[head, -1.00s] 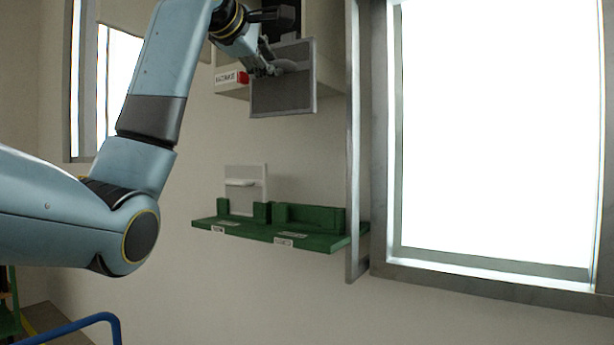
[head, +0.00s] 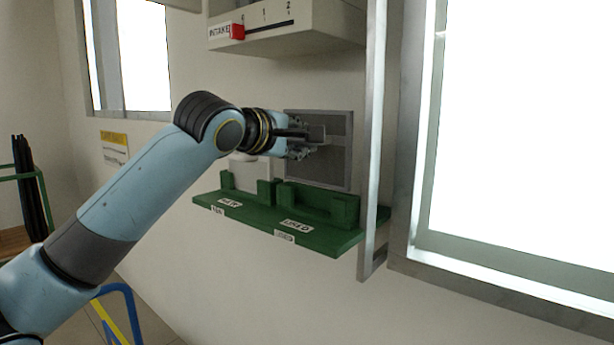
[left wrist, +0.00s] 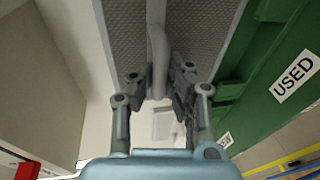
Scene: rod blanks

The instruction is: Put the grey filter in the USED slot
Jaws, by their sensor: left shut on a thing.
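The grey filter (head: 335,165) is a square framed panel. It is held upright just above the USED slot (head: 318,204) of the green shelf, with its lower edge close to the slot's back wall. I cannot tell whether it touches the slot. My left gripper (head: 312,143) is shut on the filter's handle. In the left wrist view the fingers (left wrist: 157,88) close on the pale handle (left wrist: 157,45), with the grey mesh face (left wrist: 205,25) behind it. My right gripper is out of view.
A white filter (head: 248,176) stands in the shelf's left slot, partly hidden by my left arm. The intake box (head: 315,32) with a red tab (head: 238,31) is above. A vertical metal post (head: 374,150) and a bright window stand close on the right.

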